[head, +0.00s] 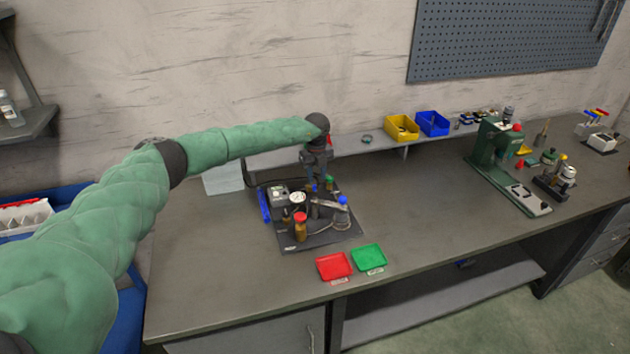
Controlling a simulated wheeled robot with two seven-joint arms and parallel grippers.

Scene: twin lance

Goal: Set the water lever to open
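A dark board (330,237) on the bench carries a small apparatus with a round white gauge (297,197), a grey box (278,195), a red-capped brown bottle (300,229) and a blue-topped grey cylinder (342,214). Small blue and green parts (329,181) stand at its back. I cannot tell which part is the water lever or how it is set. My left gripper (317,180) points down over the back of the board, close to the blue and green parts. Its fingers are too small to tell open from shut, or whether they touch anything. My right gripper is out of view.
A red tray (334,266) and a green tray (369,258) lie in front of the board. A raised shelf behind holds a yellow bin (401,128) and a blue bin (432,123). A green press (496,150) stands right. The bench between is clear.

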